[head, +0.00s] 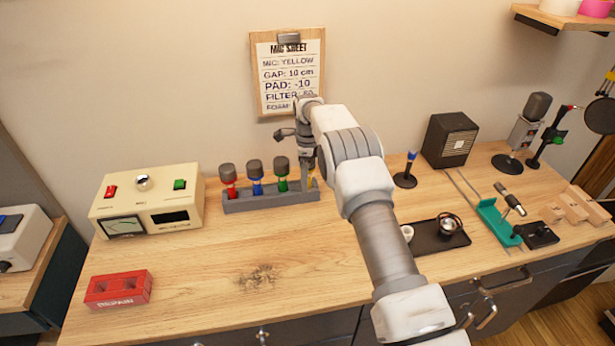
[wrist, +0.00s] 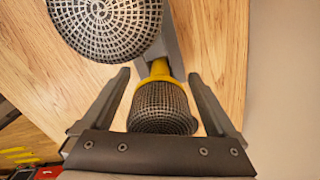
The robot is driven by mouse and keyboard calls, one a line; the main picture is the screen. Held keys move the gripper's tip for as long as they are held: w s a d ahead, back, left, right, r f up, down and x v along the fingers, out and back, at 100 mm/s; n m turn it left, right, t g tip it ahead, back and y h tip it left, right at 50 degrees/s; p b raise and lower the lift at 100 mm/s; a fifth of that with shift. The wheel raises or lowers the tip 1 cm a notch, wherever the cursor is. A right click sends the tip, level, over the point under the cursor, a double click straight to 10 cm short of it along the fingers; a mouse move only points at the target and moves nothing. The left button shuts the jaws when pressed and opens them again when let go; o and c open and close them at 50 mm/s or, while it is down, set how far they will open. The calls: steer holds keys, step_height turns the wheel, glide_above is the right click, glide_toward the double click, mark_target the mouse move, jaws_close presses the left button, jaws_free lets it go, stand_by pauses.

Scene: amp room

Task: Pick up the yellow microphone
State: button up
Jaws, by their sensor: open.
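The yellow microphone (wrist: 163,105) has a dark mesh head and a yellow collar and body. In the wrist view its head lies between the two fingers of my gripper (wrist: 158,77), which is open with a gap on each side. In the head view my gripper (head: 308,168) is at the right end of the grey rack (head: 268,202). There only a sliver of the yellow microphone (head: 311,182) shows; my arm hides the rest.
Red (head: 228,182), blue (head: 256,178) and green (head: 281,175) microphones stand in the rack to the left. A large mesh microphone head (wrist: 105,22) is close by in the wrist view. The mic sheet clipboard (head: 288,70) hangs on the wall behind.

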jaws_close()
stand_by(0.4)
steer(key=shift+r, duration=0.15)
step_height(320, 180, up, 4)
steer(key=shift+f+b, duration=0.2)
steer(key=shift+b, duration=0.35)
steer(key=s+d+r+b, duration=0.1)
steer(key=s+d+r, duration=0.1)
steer(key=d, duration=0.3)
steer(key=s+d+r+b, duration=0.1)
steer(key=s+d+r, duration=0.1)
steer(key=d+r, duration=0.3)
steer(key=shift+s+d, duration=0.3)
steer(key=shift+d, duration=0.05)
steer(key=shift+r, duration=0.1)
